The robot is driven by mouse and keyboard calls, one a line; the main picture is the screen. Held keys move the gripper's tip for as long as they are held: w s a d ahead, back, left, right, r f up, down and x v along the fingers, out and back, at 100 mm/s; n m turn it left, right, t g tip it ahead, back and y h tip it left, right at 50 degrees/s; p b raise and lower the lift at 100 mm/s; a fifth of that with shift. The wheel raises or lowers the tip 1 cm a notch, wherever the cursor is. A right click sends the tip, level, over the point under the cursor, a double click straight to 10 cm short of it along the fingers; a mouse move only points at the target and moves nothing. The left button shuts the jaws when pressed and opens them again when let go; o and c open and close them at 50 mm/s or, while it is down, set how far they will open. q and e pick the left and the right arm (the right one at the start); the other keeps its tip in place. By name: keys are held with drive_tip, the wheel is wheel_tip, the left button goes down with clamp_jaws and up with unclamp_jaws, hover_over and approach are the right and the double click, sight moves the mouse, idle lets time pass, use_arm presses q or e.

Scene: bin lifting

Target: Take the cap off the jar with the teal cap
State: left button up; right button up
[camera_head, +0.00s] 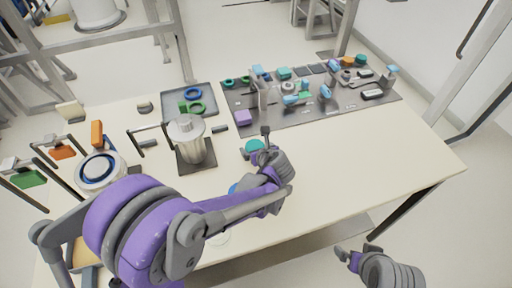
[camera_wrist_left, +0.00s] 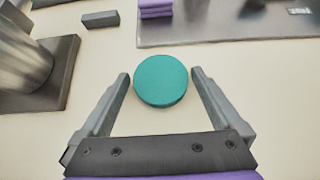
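The jar's round teal cap (camera_head: 254,146) shows on the table near the middle, partly behind my left gripper (camera_head: 263,143). In the left wrist view the teal cap (camera_wrist_left: 161,80) is seen from above, between the two fingertips. The left gripper (camera_wrist_left: 160,84) is open, one finger on each side of the cap, with a narrow gap to each. The jar body is hidden beneath the cap. My right gripper (camera_head: 357,250) is at the lower right, away from the table, and looks open and empty.
A metal canister (camera_head: 188,140) on a dark plate stands left of the cap. A dark mat (camera_head: 300,115) with several small items lies behind. A grey tray (camera_head: 207,95) holds rings. Something blue (camera_head: 233,188) shows partly behind my left arm. The table's right side is clear.

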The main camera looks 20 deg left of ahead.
use_arm(q)
drive_tip(key=shift+s+d+r, duration=0.1)
drive_tip(key=shift+r, duration=0.3)
drive_tip(key=v, duration=1.1)
drive_tip(key=shift+s+r+p, duration=0.15)
drive_tip(key=shift+s+p, duration=0.05)
drive_tip(key=shift+p, duration=0.15)
drive_tip(key=shift+d, duration=0.1)
